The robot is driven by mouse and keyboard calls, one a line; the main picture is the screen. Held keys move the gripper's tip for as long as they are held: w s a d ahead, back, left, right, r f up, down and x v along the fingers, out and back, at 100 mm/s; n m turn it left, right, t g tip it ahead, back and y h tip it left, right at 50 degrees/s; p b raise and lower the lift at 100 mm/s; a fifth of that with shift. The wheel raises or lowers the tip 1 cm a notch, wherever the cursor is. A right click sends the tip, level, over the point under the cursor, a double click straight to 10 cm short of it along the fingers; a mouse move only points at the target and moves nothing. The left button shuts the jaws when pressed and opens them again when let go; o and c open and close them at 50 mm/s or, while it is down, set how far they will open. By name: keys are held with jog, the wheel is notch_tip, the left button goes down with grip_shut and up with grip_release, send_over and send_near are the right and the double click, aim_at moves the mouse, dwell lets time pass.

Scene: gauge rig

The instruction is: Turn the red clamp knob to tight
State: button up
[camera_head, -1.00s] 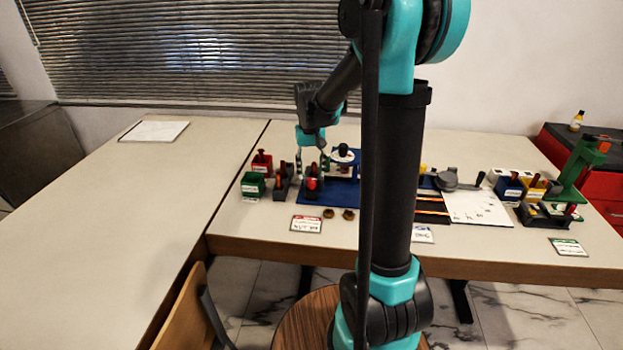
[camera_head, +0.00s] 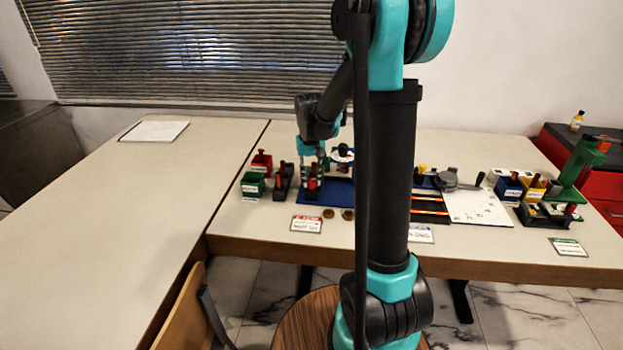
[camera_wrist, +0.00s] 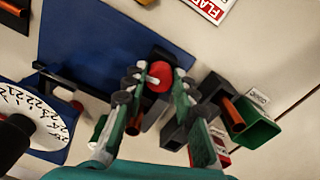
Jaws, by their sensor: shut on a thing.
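The red clamp knob (camera_wrist: 160,76) is a round red cap in the wrist view, between the tips of my gripper (camera_wrist: 157,80). In the head view my gripper (camera_head: 312,176) points down over the rig, with the red knob (camera_head: 312,183) low between its fingers. The fingers are shut on the knob, one on each side. The knob stands on a dark block on the blue base plate (camera_wrist: 90,45). Part of the block and the knob's lower side are hidden by the fingers. I cannot read any tight mark.
A white numbered dial (camera_wrist: 35,115) stands close to my gripper on the blue plate. A green bin (camera_head: 253,184), a red bin (camera_head: 262,161) and a dark holder (camera_head: 284,183) stand to the left. A label card (camera_head: 306,224) and brass nuts (camera_head: 347,214) lie in front.

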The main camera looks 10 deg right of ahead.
aim_at(311, 180)
jog(key=shift+m, duration=1)
grip_shut()
jog(key=o, duration=1.1)
grip_release()
notch_tip(311, 180, up, 12)
jog(key=shift+a, duration=0.15)
jog(key=shift+c, duration=0.7)
